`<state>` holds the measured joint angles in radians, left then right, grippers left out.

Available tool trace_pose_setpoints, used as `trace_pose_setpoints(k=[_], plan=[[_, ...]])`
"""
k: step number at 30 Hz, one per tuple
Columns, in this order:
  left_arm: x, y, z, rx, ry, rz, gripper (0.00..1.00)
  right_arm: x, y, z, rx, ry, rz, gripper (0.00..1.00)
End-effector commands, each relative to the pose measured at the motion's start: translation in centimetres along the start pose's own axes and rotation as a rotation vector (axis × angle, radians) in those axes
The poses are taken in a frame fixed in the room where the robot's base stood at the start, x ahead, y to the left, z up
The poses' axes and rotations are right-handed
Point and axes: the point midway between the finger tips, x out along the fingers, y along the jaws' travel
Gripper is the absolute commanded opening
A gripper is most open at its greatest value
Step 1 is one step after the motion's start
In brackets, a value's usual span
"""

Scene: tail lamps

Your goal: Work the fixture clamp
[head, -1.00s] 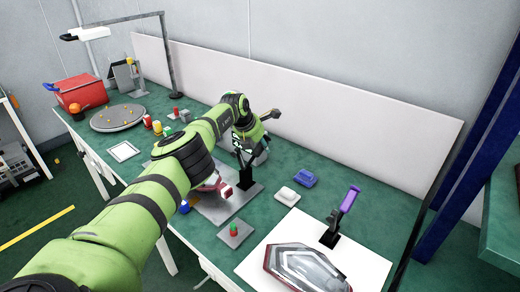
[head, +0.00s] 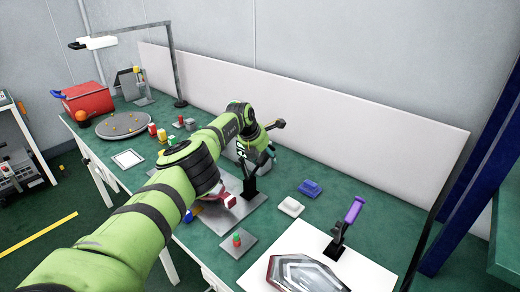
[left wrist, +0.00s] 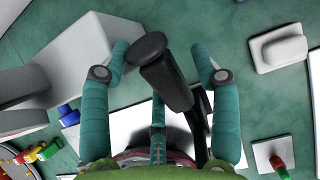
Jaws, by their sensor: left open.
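A black clamp (head: 249,187) stands on a grey fixture plate (head: 262,192) on the green bench. Beside it sits a red and white part (head: 224,198), partly hidden by my arm. My left gripper (head: 258,158) is at the top of this clamp. In the left wrist view its teal fingers are spread open (left wrist: 163,68), with the clamp's black, round-ended handle (left wrist: 165,80) between them. I cannot tell whether a finger touches it. A second clamp with a purple handle (head: 354,209) stands at the right by a clear and red tail lamp (head: 305,274) on a white sheet. My right gripper is out of view.
A blue block (head: 310,188) and a white block (head: 291,207) lie right of the plate. A small plate with a red and green piece (head: 237,242) is in front. A white panel (head: 330,115) bounds the bench's back. A red bin (head: 88,103) stands far left.

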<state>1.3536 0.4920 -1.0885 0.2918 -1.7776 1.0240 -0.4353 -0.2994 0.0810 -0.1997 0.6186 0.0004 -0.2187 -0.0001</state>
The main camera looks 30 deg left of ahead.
Motion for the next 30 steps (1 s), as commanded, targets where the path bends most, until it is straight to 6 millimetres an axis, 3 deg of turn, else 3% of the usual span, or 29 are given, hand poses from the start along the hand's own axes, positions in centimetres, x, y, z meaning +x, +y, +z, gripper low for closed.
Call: trace_pose_setpoints(k=[14, 30], plan=[[-2.9, 0.1, -0.2, 0.004, 0.001, 0.002, 0.62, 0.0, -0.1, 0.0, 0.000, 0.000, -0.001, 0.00], [-11.1, 0.1, -0.1, 0.001, 0.003, 0.002, 0.62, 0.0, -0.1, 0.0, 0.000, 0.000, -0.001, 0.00]])
